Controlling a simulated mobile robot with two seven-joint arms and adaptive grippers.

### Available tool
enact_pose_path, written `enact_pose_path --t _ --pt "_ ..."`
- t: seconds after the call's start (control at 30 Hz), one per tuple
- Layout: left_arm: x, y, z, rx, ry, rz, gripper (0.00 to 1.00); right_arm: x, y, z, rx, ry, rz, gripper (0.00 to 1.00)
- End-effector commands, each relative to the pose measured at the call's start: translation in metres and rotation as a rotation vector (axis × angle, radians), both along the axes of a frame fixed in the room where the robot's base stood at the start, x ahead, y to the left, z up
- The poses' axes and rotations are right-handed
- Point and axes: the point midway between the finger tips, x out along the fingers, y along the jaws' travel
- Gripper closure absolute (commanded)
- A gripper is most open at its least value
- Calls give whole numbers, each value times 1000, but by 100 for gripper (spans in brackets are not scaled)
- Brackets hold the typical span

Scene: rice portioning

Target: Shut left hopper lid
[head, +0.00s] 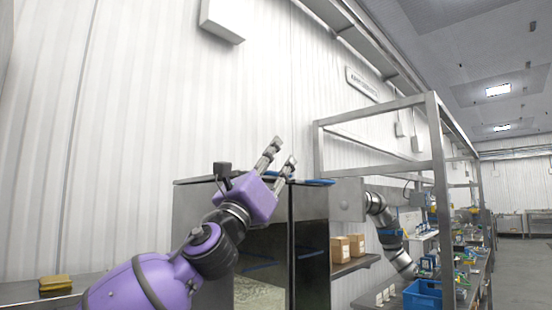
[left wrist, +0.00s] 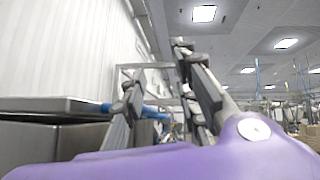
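A grey metal hopper cabinet (head: 308,225) stands against the wall in the head view, with pale grain-like material low behind its front. A thin flat lid (head: 195,181) lies about level along its top at the left, and a blue edge (head: 318,182) shows at the right. In the left wrist view the lid (left wrist: 50,104) looks flat over the box, with a blue strip (left wrist: 150,113) beyond. Whether it is fully seated is unclear. My left gripper (head: 284,151) is above the cabinet top, pointing up and right, with fingers apart and empty. My right gripper is out of view.
A metal frame (head: 437,140) and a grey robot arm (head: 388,235) stand to the right. Cardboard boxes (head: 340,250) sit on a shelf beside the cabinet, and a blue bin (head: 422,296) is farther right. A yellow-brown block (head: 55,282) lies at lower left.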

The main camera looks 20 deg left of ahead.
Motion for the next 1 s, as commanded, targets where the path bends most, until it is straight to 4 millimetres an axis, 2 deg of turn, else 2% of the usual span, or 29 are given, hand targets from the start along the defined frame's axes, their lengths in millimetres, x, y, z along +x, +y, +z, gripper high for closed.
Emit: enact_pose_path --t 0.77,1.0 --pt "0 2 -2 4 1 5 72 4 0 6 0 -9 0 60" --pt "-2 3 3 3 -3 6 72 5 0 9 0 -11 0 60"
